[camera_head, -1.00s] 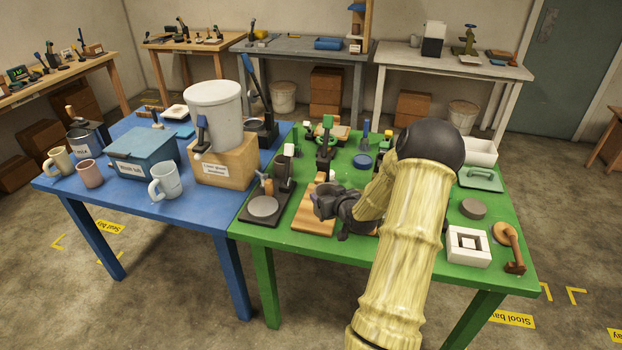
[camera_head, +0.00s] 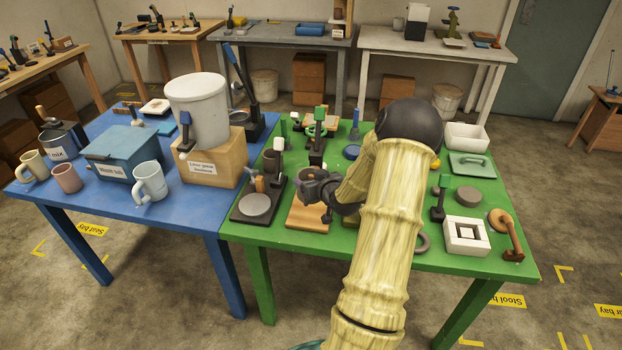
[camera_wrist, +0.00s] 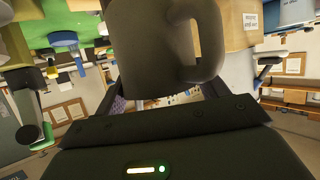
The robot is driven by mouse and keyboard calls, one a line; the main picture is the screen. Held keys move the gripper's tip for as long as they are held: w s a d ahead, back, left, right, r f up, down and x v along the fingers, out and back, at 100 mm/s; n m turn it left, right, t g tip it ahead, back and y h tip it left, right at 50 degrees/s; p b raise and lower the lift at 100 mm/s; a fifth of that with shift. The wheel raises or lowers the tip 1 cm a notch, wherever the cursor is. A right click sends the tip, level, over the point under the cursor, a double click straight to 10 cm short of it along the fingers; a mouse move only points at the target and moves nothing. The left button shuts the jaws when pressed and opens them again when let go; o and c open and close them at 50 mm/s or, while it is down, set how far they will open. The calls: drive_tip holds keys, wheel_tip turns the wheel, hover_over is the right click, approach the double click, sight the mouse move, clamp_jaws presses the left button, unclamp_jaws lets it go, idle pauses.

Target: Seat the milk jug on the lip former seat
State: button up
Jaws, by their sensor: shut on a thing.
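The milk jug (camera_wrist: 155,50) is a dark grey vessel with a loop handle on its right in the wrist view. My gripper (camera_wrist: 165,95) is shut on it, and the jug fills the top middle of that view. In the head view my gripper (camera_head: 318,188) is above a wooden board (camera_head: 306,216) on the green table. The jug is hard to pick out there among dark shapes by the gripper. No label marks the lip former seat; I cannot tell which fixture it is. A black stand with a grey round plate (camera_head: 256,205) is left of the gripper.
The green table (camera_head: 372,255) also holds a white square block (camera_head: 465,236), a brown-handled tool (camera_head: 508,232) and a white tray (camera_head: 466,137). On the blue table are a white bucket (camera_head: 197,110) on a wooden box, a blue bin (camera_head: 121,152) and several mugs.

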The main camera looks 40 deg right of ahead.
drive_tip(key=shift+f, duration=0.1)
drive_tip(key=shift+f+b, duration=1.75)
drive_tip(key=shift+f, duration=0.1)
drive_tip(key=shift+w+a, duration=0.1)
drive_tip(key=shift+a, duration=0.1)
drive_tip(key=shift+d, duration=0.1)
drive_tip(key=shift+s+d, duration=0.25)
drive_tip(key=shift+s, duration=0.05)
drive_tip(key=shift+w+a, duration=0.1)
idle(0.3)
drive_tip(key=shift+a+f+b, duration=0.15)
drive_tip(key=shift+f+b, duration=1.35)
drive_tip(key=shift+f, duration=0.1)
idle(2.9)
